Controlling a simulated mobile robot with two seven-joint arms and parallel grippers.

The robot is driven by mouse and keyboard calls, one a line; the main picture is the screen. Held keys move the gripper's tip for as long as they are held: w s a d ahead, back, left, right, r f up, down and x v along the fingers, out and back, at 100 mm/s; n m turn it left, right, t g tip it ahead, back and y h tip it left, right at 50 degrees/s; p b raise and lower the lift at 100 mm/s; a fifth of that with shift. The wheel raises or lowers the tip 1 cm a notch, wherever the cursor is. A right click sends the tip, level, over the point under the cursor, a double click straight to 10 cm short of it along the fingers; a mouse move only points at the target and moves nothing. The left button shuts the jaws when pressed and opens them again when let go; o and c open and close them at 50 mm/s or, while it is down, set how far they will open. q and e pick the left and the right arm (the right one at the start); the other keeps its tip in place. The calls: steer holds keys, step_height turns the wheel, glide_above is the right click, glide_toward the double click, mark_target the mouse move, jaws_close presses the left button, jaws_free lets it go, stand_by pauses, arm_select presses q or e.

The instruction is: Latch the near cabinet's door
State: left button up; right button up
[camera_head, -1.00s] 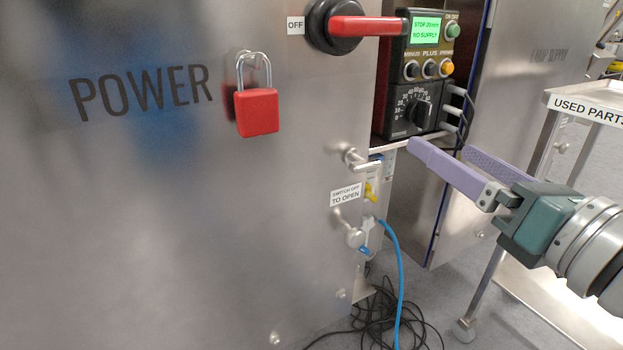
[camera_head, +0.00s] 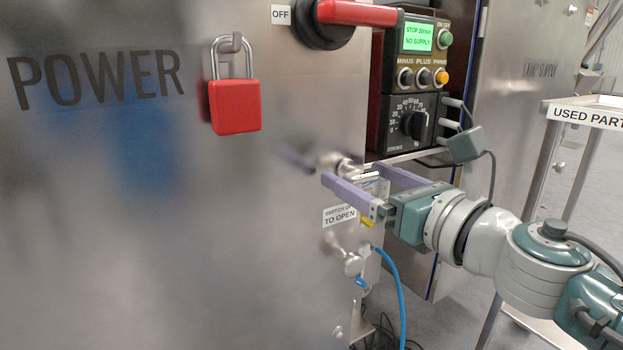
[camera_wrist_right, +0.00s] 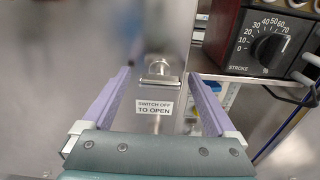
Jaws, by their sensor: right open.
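The near cabinet's brushed-steel door (camera_head: 130,240), marked POWER, fills the left of the head view. Its upper latch handle (camera_head: 340,165) is on the door's right edge, partly covered by my gripper; it shows as a round knob with a bar (camera_wrist_right: 160,70) in the wrist view. Below it are the "SWITCH OFF TO OPEN" label (camera_head: 339,216) and a lower latch knob (camera_head: 352,264). My right gripper (camera_head: 351,175) is open, its purple fingers to either side of the upper handle, with nothing seen held. I cannot tell whether the fingers touch it. My left gripper is out of view.
A red padlock (camera_head: 235,105) hangs on the door, and a red rotary switch (camera_head: 355,14) is above the latch. A control box (camera_head: 411,75) stands right of the door edge. A blue cable (camera_head: 397,285) hangs below. The used-parts cart (camera_head: 590,115) is at right.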

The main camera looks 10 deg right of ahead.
steer(key=shift+w+a, duration=0.15)
steer(key=shift+w, duration=0.15)
steer(key=c, duration=1.4)
steer(key=shift+o, duration=0.2)
